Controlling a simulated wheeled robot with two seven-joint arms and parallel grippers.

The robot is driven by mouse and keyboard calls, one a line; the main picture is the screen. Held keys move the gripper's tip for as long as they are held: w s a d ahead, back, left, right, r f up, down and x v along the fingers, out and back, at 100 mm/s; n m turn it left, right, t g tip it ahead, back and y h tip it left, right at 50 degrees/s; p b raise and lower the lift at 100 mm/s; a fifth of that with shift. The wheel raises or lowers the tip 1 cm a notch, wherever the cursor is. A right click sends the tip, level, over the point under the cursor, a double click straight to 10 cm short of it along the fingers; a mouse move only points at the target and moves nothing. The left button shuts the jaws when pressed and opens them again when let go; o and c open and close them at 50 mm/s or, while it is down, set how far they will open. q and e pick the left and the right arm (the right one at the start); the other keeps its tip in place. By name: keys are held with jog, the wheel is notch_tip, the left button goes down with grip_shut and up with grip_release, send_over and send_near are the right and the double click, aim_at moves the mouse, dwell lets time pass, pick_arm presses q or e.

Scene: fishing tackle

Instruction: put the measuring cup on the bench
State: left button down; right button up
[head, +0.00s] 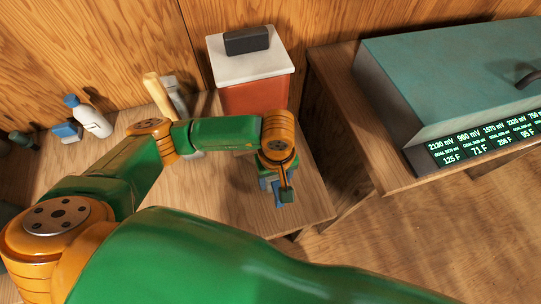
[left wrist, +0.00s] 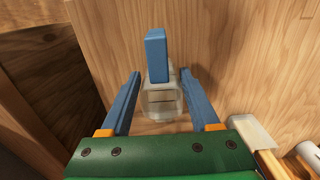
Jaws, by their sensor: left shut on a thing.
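My left gripper (head: 276,190) is at the end of the green and orange arm, over the right front part of the wooden bench (head: 311,205). The left wrist view shows its two blue fingers (left wrist: 160,85) on either side of a clear measuring cup (left wrist: 160,103) with a blue handle (left wrist: 157,55). The gripper is shut on the cup. The bench top lies behind the cup in that view; I cannot tell whether the cup touches it. In the head view the gripper mostly hides the cup. My right gripper is out of view.
A red box with a white lid (head: 255,75) stands at the bench's back right. A white bottle with a blue cap (head: 90,118) and a wooden-handled tool (head: 160,95) are at the back left. A teal cooler with a display (head: 450,75) stands on a separate table to the right.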

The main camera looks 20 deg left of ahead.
pick_arm(q)
jog(key=w+a, duration=0.1)
jog(key=w+a+f+p, duration=0.1)
jog(key=w, duration=0.1)
jog(key=w+a, duration=0.1)
jog(key=shift+w+f+p, duration=0.25)
jog(key=shift+w+p, duration=0.1)
jog(key=shift+w, duration=0.05)
jog(key=shift+d+f, duration=0.1)
jog(key=shift+f, duration=0.05)
jog(key=shift+c, duration=0.6)
grip_release()
